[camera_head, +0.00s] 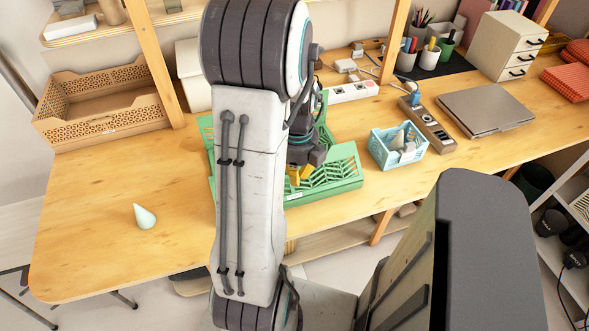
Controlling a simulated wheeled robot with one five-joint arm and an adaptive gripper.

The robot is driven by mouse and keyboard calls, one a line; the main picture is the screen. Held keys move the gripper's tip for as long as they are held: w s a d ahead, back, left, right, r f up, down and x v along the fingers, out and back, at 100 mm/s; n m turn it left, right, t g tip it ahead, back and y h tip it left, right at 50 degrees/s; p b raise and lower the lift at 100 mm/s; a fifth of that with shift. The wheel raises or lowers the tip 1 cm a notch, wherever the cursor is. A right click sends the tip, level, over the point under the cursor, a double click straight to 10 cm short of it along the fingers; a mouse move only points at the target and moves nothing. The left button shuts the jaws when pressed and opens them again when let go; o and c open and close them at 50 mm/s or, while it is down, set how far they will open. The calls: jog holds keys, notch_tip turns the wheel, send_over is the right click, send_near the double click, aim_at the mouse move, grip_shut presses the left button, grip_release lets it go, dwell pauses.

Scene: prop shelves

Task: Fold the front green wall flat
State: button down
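A green slatted crate (345,183) stands on the wooden table, near the table's front edge. Its middle and much of its left side are hidden behind my arm. The visible part of its front side is low and carries a small white label. I cannot tell clearly how upright the front wall is. My gripper (299,174), dark with yellow fingertips, points down over the crate, close behind its front side. I cannot tell whether it touches the wall, or whether its fingers are open or shut.
A blue basket (398,148) with items stands right of the crate, with a power strip (428,124) and laptop (485,108) beyond. A wooden crate (105,105) sits at back left. The left front table is mostly clear.

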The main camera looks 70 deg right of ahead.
jog(key=shift+w+d+f+p, duration=0.3)
jog(key=shift+d+f+p, duration=0.1)
jog(key=shift+f+p, duration=0.15)
jog(key=shift+w+d+f+p, duration=0.3)
jog(key=shift+d+f+p, duration=0.1)
jog(key=shift+f, duration=0.15)
jog(key=shift+s+d+f, duration=0.1)
